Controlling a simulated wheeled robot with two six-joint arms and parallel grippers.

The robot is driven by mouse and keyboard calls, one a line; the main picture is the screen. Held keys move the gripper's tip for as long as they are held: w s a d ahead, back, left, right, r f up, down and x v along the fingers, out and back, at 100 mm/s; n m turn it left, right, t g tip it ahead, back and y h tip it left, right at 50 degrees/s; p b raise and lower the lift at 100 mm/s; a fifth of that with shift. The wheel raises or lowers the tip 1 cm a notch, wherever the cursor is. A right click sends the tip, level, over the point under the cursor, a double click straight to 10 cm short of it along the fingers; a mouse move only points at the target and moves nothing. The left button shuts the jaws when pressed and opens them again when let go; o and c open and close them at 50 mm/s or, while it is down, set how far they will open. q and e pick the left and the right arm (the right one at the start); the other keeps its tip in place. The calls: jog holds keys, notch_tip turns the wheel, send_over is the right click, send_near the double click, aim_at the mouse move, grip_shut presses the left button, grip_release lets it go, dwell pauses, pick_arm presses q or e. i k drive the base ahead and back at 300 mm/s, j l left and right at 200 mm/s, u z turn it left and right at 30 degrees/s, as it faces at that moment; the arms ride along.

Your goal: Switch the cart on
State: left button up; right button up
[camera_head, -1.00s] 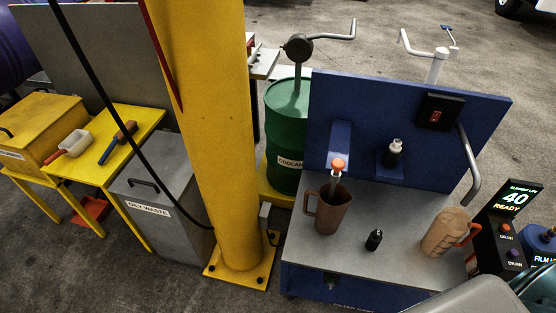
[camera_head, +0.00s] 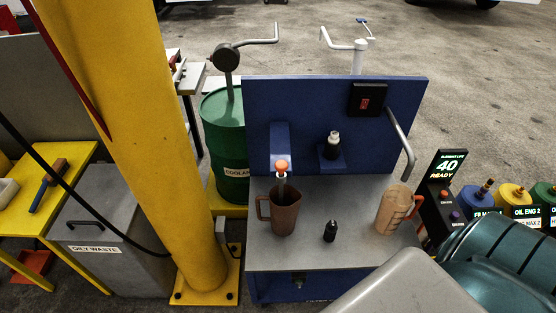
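The blue cart (camera_head: 400,92) stands in the middle, with an upright back panel and a grey top. A black switch box with a red rocker switch (camera_head: 365,103) is mounted at the panel's upper right. Whether the rocker is on or off is too small to tell. On the grey top are a brown jug (camera_head: 285,213) under an orange-capped spout (camera_head: 282,167), a small black bottle (camera_head: 330,231) and a tan jug (camera_head: 391,208) with an orange handle. A black bottle with a white cap (camera_head: 332,145) sits on a panel shelf. Neither gripper shows.
A yellow post (camera_head: 170,150) stands left of the cart, near a green coolant drum (camera_head: 221,130) and a grey oily waste bin (camera_head: 105,225). At right are a display reading 40 READY (camera_head: 449,165) and several coloured containers. Grey and teal bodies fill the lower right.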

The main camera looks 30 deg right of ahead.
aim_at(364, 102)
jog(key=k+l+z, duration=0.15)
jog(key=z, duration=1.4)
